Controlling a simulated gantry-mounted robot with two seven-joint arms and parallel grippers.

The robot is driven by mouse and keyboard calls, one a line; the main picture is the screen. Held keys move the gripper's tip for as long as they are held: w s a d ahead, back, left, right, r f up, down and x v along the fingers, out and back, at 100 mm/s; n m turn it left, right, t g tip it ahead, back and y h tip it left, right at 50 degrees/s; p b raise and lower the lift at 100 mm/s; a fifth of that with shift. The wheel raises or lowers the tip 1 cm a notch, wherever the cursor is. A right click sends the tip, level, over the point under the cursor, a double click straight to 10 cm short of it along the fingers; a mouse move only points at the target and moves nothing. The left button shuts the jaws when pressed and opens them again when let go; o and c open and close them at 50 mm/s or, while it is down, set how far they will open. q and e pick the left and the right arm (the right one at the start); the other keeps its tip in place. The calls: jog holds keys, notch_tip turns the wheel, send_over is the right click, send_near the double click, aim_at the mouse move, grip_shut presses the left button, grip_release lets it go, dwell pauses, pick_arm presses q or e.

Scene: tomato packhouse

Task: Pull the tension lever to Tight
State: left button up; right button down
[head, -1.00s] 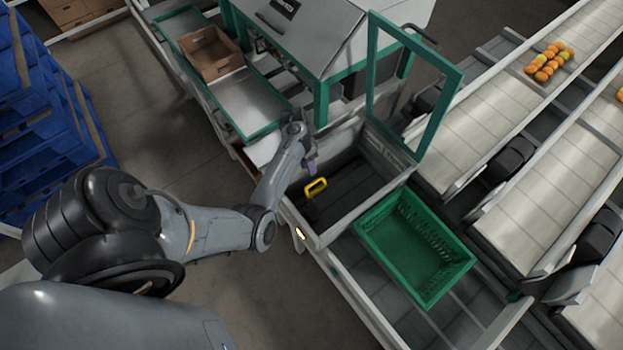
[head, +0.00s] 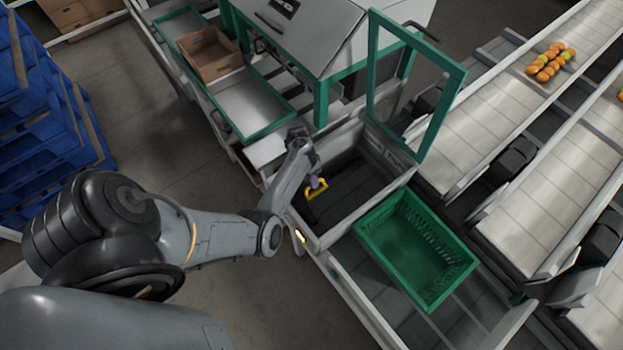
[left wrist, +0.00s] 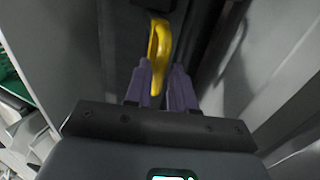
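The tension lever shows as a yellow loop handle (head: 318,193) inside the grey open-topped bay (head: 345,205) in the head view. My left gripper (head: 315,181) reaches down into the bay, right at the handle. In the left wrist view the yellow handle (left wrist: 158,48) stands ahead, its near end between the purple fingers of my left gripper (left wrist: 160,82). The fingers are apart, with a gap beside the handle; the handle lies nearer the left finger. I cannot tell whether it touches. The lever's base and any Tight marking are not readable. My right gripper is not in view.
A green crate (head: 366,237) stands right of the bay. A green-framed guard (head: 456,92) is raised behind it. A cardboard box (head: 210,66) sits on the tray at the back left. Conveyors with tomatoes (head: 549,62) run on the right. The bay's walls stand close around my gripper.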

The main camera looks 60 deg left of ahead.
pick_arm(q)
grip_shut()
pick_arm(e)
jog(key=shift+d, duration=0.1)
